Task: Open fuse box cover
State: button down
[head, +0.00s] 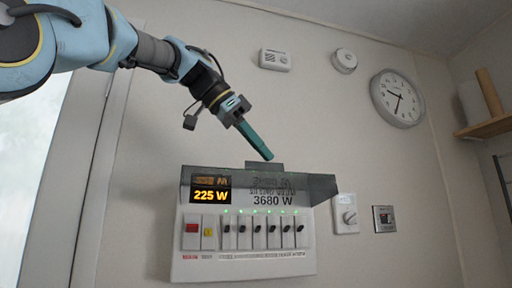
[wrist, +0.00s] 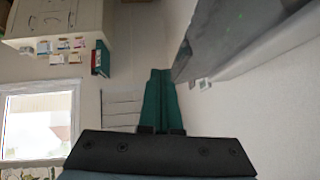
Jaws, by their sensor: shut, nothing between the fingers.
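The white fuse box (head: 245,240) is mounted on the wall, low in the middle of the head view. Its smoky see-through cover (head: 318,187) is swung up and juts out from the top of the box, with a small dark tab on its upper edge. The switches below are uncovered. My gripper (head: 268,157) is shut and empty, its teal fingers pointing down beside the tab; I cannot tell whether they touch. In the wrist view, the shut fingers (wrist: 160,72) are close to the edge of the grey cover (wrist: 235,35).
A round clock (head: 397,98), a detector (head: 345,60) and a small white alarm box (head: 275,59) hang above. A knob plate (head: 345,214) and a small square plate (head: 384,219) sit right of the box. A wooden shelf (head: 487,127) is at far right.

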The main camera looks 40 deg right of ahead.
jog(key=v, duration=1)
jog(key=shift+r, duration=0.4)
jog(key=shift+a, duration=0.1)
